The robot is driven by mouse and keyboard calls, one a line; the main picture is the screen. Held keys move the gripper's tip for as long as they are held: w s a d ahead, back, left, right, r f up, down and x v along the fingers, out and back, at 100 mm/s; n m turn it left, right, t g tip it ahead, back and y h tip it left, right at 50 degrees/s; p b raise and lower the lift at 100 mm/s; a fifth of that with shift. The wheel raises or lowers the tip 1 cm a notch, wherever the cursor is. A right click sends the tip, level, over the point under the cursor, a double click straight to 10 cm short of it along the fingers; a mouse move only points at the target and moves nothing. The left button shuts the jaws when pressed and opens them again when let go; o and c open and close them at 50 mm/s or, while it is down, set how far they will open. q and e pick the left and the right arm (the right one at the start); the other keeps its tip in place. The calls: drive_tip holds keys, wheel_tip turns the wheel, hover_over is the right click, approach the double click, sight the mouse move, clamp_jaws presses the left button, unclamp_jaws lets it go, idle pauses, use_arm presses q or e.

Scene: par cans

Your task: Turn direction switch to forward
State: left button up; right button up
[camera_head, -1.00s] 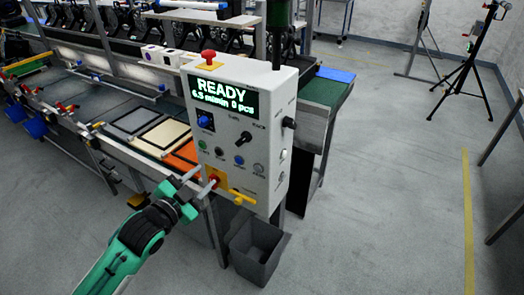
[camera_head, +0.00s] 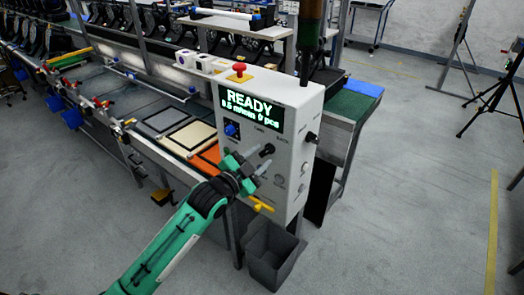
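The direction switch (camera_head: 267,150) is a black rotary knob on the front of the white control box (camera_head: 299,172), below the display that reads READY. Which of its marks it points to is too small to tell. My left gripper (camera_head: 257,164) is in front of the panel, just below and left of the knob. Its two fingers are spread apart with nothing seen between them. Whether a finger touches the knob or panel I cannot tell. The gripper hides the lower left of the panel. My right gripper is not in view.
A blue knob (camera_head: 232,130) sits left of the switch, and a red emergency button (camera_head: 239,69) on top of the box. A yellow handle (camera_head: 261,203) sticks out below. A dark bin (camera_head: 270,254) stands under the box.

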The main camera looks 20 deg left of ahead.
use_arm(q)
drive_tip(key=shift+x, duration=0.85)
drive_tip(key=shift+c, duration=0.2)
drive_tip(key=c, duration=0.7)
clamp_jaws()
